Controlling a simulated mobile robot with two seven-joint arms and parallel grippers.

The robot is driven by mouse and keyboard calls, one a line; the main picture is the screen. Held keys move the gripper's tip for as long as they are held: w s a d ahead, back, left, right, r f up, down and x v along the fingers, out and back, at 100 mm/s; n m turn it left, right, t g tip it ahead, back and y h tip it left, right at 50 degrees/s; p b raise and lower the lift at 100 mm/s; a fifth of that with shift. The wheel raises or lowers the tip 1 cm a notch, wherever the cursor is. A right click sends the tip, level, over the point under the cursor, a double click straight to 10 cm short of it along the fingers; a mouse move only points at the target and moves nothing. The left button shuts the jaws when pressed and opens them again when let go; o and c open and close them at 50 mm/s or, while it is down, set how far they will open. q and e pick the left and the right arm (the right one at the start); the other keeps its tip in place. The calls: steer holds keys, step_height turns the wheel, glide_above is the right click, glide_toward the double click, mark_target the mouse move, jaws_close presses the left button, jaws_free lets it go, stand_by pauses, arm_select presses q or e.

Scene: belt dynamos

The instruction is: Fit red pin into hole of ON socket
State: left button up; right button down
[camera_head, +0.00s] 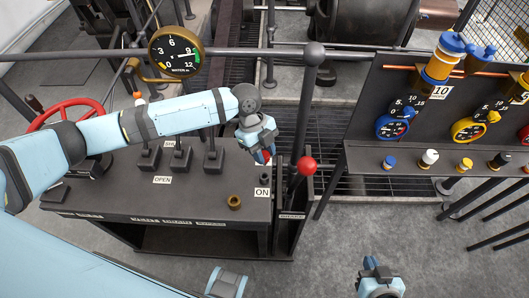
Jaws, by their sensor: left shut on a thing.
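My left gripper (262,155) is above the right end of the dark console and is shut on the red pin (263,158). Only a little of the pin's red shows between the fingers. The ON socket (264,178) is a small dark fitting just below the pin in the picture, above the ON label (262,193). A gap shows between pin and socket; the hole itself is too small to make out. My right gripper (371,264) is low in the picture, over the floor and away from the console; its fingers are too unclear to judge.
A red-knobbed lever (307,166) and a tall dark post (313,55) stand close right of the socket. A brass ring (234,201) sits on the console (190,195) to its left. Several levers rise behind. A gauge panel (430,130) stands at right.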

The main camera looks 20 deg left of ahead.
arm_select(q)
steer(key=shift+a, duration=0.1)
stand_by(0.3)
steer(key=shift+r+p, duration=0.1)
steer(key=shift+p, duration=0.4)
steer(key=b, duration=0.3)
glide_above(267, 178)
steer(key=a, duration=0.1)
steer(key=shift+w+a+f, duration=0.1)
steer(key=shift+w+f, duration=0.1)
steer(key=shift+f, duration=1.3)
steer(key=shift+w+a+f, duration=0.1)
steer(key=shift+w+f, duration=0.1)
steer(key=shift+f, duration=1.25)
steer(key=shift+p, duration=0.6)
steer(key=shift+f+b, duration=0.85)
steer(key=shift+f, duration=0.9)
steer(key=o, duration=1)
